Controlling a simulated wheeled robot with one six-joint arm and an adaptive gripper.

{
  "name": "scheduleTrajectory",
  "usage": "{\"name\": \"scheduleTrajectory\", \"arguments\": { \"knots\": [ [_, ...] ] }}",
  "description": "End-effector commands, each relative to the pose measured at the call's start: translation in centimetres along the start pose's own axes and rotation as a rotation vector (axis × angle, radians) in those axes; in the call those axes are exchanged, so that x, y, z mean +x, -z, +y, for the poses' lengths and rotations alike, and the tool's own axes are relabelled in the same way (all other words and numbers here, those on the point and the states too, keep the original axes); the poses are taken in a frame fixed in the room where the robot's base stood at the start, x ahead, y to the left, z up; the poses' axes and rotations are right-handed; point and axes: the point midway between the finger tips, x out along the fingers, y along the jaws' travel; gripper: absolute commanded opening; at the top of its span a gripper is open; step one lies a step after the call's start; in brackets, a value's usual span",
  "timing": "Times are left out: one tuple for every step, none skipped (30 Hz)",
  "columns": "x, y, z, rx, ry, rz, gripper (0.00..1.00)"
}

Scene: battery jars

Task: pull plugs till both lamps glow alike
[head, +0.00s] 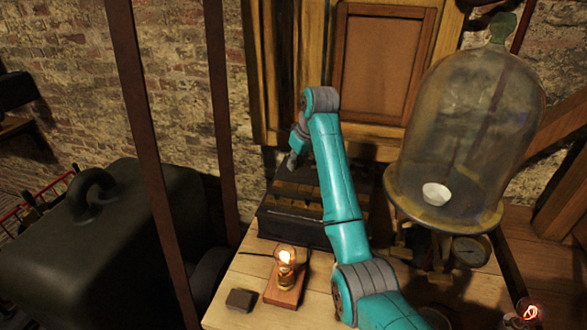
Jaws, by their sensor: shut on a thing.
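One lamp (285,268) glows bright orange-white on a wooden base on the bench. A second lamp (530,312), at the lower right edge, shows a smaller, redder glow and is partly cut off. A dark box (288,225) with a row of wooden-looking compartments stands behind the first lamp, likely the battery jars. My teal arm crosses in front of its right part. My gripper (293,161) is small in the picture, above the box's back left part, shut on a plug. The plug itself is too small to make out, and I cannot tell whether it is clear of the box.
A large glass bell jar (470,130) on a round stand holds a white cup (435,193) at the right. A small dark block (240,300) lies left of the lamp base. A big dark weight (110,235) and two upright straps stand at the left. The bench front is bare.

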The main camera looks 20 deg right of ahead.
Motion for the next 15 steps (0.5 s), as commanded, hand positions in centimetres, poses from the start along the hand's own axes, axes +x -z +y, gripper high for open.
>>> {"name": "scheduleTrajectory", "arguments": {
  "knots": [
    [0.3, 0.2, 0.7, -0.024, 0.012, -0.001, 0.0],
    [0.5, 0.4, 1.0, -0.041, 0.019, 0.001, 0.0],
    [0.8, 0.5, 1.3, -0.06, 0.028, 0.003, 0.0],
    [0.9, 0.6, 1.5, -0.072, 0.033, 0.004, 0.0],
    [1.0, 0.6, 1.7, -0.082, 0.037, 0.004, 0.0],
    [1.2, 0.7, 1.9, -0.091, 0.041, 0.006, 0.0],
    [1.2, 0.8, 1.9, -0.097, 0.043, 0.008, 0.0],
    [1.3, 0.8, 2.0, -0.101, 0.045, 0.009, 0.0],
    [1.4, 0.8, 2.0, -0.104, 0.046, 0.009, 0.0],
    [1.5, 0.7, 2.0, -0.105, 0.047, 0.009, 0.0],
    [1.6, 0.7, 2.0, -0.105, 0.047, 0.009, 0.0],
    [1.8, 0.6, 2.0, -0.105, 0.047, 0.008, 0.0],
    [1.9, 0.5, 2.0, -0.105, 0.047, 0.008, 0.0],
    [2.1, 0.5, 2.0, -0.104, 0.047, 0.007, 0.0],
    [2.4, 0.3, 2.0, -0.104, 0.047, 0.007, 0.0]
  ]
}}
